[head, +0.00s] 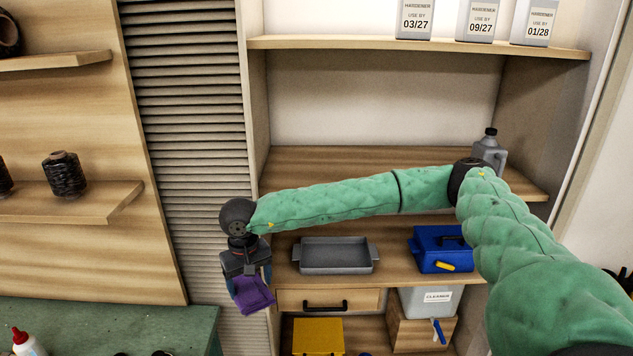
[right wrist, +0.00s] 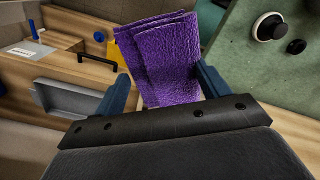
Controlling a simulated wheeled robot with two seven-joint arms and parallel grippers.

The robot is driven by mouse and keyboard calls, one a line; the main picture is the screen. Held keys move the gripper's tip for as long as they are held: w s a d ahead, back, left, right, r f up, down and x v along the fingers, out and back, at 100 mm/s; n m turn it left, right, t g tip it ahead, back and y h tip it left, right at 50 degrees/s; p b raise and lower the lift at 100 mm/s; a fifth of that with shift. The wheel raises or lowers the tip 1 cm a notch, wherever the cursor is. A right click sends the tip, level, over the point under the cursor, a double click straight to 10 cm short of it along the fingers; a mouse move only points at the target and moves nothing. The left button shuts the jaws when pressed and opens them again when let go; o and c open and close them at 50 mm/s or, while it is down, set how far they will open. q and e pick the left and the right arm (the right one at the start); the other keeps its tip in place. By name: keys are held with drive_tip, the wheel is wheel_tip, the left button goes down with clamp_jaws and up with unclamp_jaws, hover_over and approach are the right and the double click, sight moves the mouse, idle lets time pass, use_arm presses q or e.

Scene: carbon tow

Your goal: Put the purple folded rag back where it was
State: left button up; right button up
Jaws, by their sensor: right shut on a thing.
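The purple folded rag (head: 252,294) hangs from my right gripper (head: 247,279), in front of the slatted panel at the left side of the shelf unit. In the right wrist view the purple folded rag (right wrist: 162,60) sits between the two blue fingers of my right gripper (right wrist: 165,90), with its folded layers pointing away from the palm. The gripper is shut on it and holds it in the air. My left gripper is not in view.
A grey tray (head: 336,257) and a blue box (head: 441,249) stand on the middle shelf. Below are a drawer (head: 328,300), a yellow box (head: 318,337) and a cleaner container (head: 431,299). A green worktop (head: 110,318) with a white bottle (head: 27,333) is at lower left.

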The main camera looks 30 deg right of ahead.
drive_tip(key=shift+s+d+r, duration=0.1)
drive_tip(key=shift+d, duration=0.2)
drive_tip(key=shift+a, duration=0.8)
drive_tip(key=shift+d, duration=0.5)
